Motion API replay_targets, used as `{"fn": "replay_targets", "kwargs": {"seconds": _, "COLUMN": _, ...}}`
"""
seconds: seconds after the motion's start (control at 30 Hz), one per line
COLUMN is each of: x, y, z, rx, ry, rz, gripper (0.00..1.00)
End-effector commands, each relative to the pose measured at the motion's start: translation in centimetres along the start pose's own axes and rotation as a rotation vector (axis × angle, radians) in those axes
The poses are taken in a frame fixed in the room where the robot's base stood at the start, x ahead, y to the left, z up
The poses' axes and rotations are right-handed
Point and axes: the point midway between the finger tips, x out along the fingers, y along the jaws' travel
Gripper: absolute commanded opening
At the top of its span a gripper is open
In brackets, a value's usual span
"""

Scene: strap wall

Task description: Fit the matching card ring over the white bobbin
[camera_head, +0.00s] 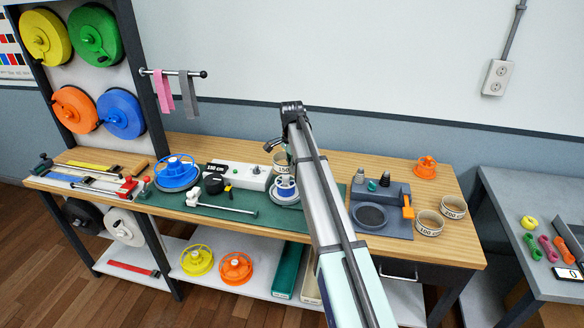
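A card ring marked "150" (281,169) shows at the middle of the bench, partly hidden by my arm. My gripper (277,147) is just above it, with one dark finger visible at the ring's upper left; the rest is hidden, so I cannot tell whether it grips the ring. A white bobbin with blue on it (285,192) sits on a grey round base just in front of and below the ring. Two other card rings, marked "100" (429,224) and "200" (453,207), stand at the bench's right end. A black sign (216,169) reads 150 cm.
A blue reel (176,172) and a white box (240,176) stand left of the bobbin on the green mat (215,212). A grey fixture (381,209) stands right of my arm. An orange spool (426,165) stands at the back right.

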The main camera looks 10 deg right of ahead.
Motion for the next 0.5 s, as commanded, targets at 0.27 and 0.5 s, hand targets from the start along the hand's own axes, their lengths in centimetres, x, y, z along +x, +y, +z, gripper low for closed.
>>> {"fn": "replay_targets", "kwargs": {"seconds": 0.27, "x": 1.8, "y": 0.0, "z": 0.0, "rx": -0.001, "ry": 0.000, "rz": 0.000, "gripper": 0.00}}
{"fn": "replay_targets", "kwargs": {"seconds": 0.5, "x": 3.5, "y": 0.0, "z": 0.0, "rx": -0.001, "ry": 0.000, "rz": 0.000, "gripper": 0.00}}
